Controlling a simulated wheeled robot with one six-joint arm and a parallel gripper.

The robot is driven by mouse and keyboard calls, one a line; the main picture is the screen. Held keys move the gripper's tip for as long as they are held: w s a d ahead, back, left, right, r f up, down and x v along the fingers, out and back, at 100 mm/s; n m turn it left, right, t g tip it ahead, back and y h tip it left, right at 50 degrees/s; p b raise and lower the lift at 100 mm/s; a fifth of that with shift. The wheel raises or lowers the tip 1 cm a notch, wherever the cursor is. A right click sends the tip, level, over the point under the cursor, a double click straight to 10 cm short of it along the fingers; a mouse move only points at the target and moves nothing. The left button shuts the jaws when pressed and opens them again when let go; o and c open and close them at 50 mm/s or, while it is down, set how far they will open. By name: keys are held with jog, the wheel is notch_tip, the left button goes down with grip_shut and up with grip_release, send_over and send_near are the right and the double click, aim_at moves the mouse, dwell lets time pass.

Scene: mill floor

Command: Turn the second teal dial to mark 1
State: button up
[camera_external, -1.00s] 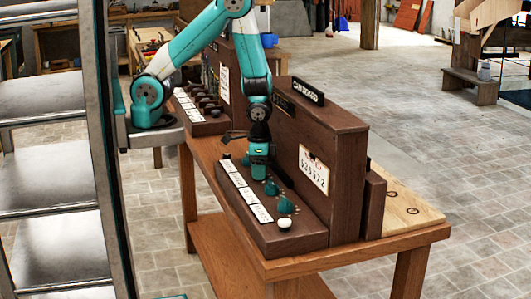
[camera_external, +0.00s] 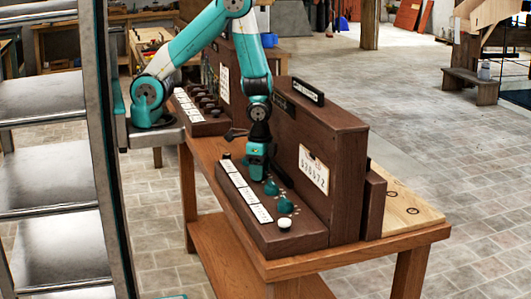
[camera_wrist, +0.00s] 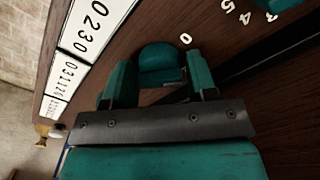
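A row of teal dials runs along the sloped top of a wooden console. My gripper (camera_external: 257,179) points down over one of these dials, toward the far part of the row. In the wrist view that teal dial (camera_wrist: 162,63) sits between the two teal fingers of my gripper (camera_wrist: 160,80). The fingers lie close to its sides; I cannot tell whether they press on it. A white 0 shows just beyond the dial, with 5 and 4 further right. Two more teal dials (camera_external: 271,187) (camera_external: 285,205) stand nearer the camera. The gripped-side marks are partly hidden.
A white knob (camera_external: 285,223) is at the near end of the console (camera_external: 290,241). White label strips (camera_external: 247,193) run along its left edge. An upright wooden panel (camera_external: 345,190) stands close on the right. Another console with dark knobs (camera_external: 208,104) is behind.

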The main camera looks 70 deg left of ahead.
jog(key=shift+o, duration=1.1)
notch_tip(320, 180, up, 18)
jog(key=shift+f, duration=0.25)
jog(key=a+r+n+t+y, duration=0.1)
jog(key=a+r+n, duration=0.15)
jog(key=a, duration=0.45)
jog(key=a+r+n+y, duration=0.1)
jog(key=a+n, duration=0.3)
jog(key=a, duration=0.3)
jog(key=s+a+r+n+g+y, duration=0.1)
jog(key=s+a+r+n, duration=0.3)
jog(key=s+a+n, duration=0.4)
jog(key=s+a+y, duration=0.1)
jog(key=s+a, duration=0.2)
jog(key=a, duration=0.2)
jog(key=shift+a, duration=0.3)
dwell(0.9)
